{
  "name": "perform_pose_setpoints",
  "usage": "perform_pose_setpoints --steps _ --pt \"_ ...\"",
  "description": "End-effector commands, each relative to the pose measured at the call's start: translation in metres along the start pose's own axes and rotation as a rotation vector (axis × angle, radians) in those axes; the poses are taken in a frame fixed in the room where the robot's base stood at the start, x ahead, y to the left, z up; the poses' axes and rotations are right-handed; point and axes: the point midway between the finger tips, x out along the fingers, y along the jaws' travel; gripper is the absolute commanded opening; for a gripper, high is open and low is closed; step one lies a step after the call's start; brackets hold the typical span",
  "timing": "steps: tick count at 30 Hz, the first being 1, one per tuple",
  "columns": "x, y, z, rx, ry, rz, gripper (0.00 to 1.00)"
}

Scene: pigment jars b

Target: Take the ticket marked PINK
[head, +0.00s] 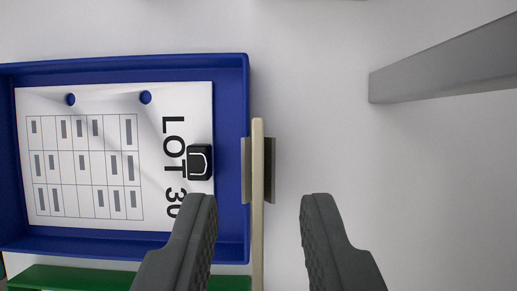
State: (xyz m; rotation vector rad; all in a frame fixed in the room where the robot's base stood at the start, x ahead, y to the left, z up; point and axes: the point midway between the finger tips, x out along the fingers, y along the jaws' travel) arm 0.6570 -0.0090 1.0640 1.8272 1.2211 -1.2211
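No ticket with the word PINK can be read in the head view. A white sheet (100,208) marked "LOT 30", with a printed grid, lies in a blue tray (247,100) at the left. My gripper (261,200) is open, with its dark fingers apart at the bottom middle. A narrow beige strip (257,150), seen edge-on, runs up the picture between the fingers, beside the tray's right wall. I cannot tell its depth or whether it bears a marking. No contact with the fingers shows.
A black clip-like piece (200,162) sits at the sheet's right edge. A green tray or block (80,277) shows at bottom left. A grey bar (450,68) crosses upper right. The pale surface at right is otherwise clear.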

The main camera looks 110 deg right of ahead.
Motion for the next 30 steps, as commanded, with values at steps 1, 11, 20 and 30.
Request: perform_pose_setpoints --steps 1,11,20,30 --pt "0.006 0.0 0.0 0.0 0.0 -0.002 0.29" --pt "0.041 0.0 0.0 0.0 0.0 -0.001 0.29" --pt "0.04 0.0 0.0 0.0 0.0 0.0 0.06" --pt "0.04 0.0 0.0 0.0 0.0 0.0 0.0"
